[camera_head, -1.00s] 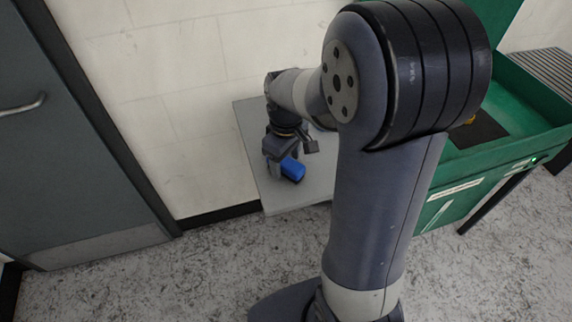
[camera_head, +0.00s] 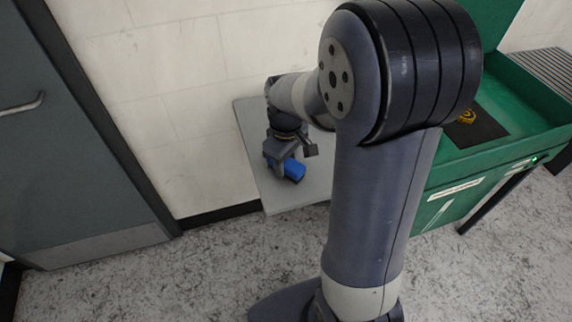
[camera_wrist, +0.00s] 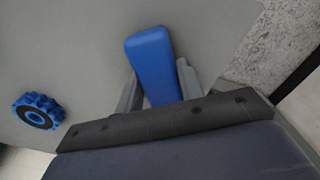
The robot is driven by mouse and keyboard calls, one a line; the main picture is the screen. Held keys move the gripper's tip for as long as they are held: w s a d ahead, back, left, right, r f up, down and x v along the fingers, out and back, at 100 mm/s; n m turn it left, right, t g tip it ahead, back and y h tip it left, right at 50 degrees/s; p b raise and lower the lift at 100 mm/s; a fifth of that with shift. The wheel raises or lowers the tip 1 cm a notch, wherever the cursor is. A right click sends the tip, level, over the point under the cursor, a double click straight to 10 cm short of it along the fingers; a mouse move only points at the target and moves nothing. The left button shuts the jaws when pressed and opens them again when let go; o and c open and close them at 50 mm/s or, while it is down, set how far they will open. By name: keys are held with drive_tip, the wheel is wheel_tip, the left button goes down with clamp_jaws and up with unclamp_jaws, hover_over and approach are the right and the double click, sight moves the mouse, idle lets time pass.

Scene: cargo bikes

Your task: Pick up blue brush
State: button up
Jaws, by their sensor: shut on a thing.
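The blue brush (camera_head: 294,169) is at my gripper (camera_head: 280,164), low over the grey table at the wall in the head view. In the wrist view, the blue brush (camera_wrist: 153,66) shows as a smooth blue block between the two grey fingers of my gripper (camera_wrist: 158,88). The gripper is shut on it. The brush's lower end is hidden behind the dark gripper edge. I cannot tell whether the brush touches the tabletop.
A blue knobbed wheel-like part (camera_wrist: 38,111) lies on the grey table (camera_head: 288,201), left of the brush in the wrist view. A green workbench (camera_head: 468,165) with a yellow object (camera_head: 467,117) on a dark mat stands to the right. A grey door (camera_head: 62,150) is at the left.

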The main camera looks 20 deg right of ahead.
wheel_tip(320, 180, up, 10)
idle(0.6)
drive_tip(key=o, duration=0.4)
drive_tip(key=shift+c, duration=1.4)
